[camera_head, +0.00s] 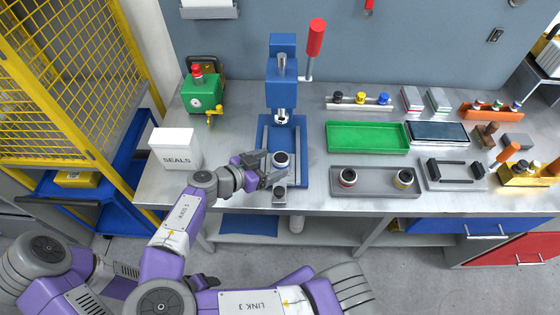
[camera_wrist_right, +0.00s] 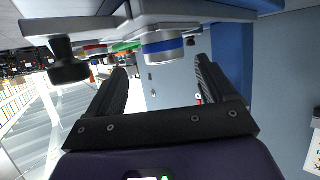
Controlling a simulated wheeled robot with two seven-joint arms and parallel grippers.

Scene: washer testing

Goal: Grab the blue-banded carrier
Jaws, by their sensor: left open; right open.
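The blue-banded carrier (camera_head: 281,161) is a small pale cylinder with a dark top, standing upright on the base of the blue press (camera_head: 283,85). In the right wrist view its blue band (camera_wrist_right: 163,46) shows clearly, just beyond and between the fingertips. My right gripper (camera_head: 269,169) is open at the carrier's left side; its fingers also show in the right wrist view (camera_wrist_right: 160,75). Nothing is clamped between them. I cannot tell whether a finger touches the carrier.
A black knob (camera_head: 279,192) stands in front of the carrier. The white SEALS box (camera_head: 175,147) is left of my right gripper. A green tray (camera_head: 367,136) and a grey tray (camera_head: 375,190) with red- and yellow-banded carriers lie right. The press column rises behind.

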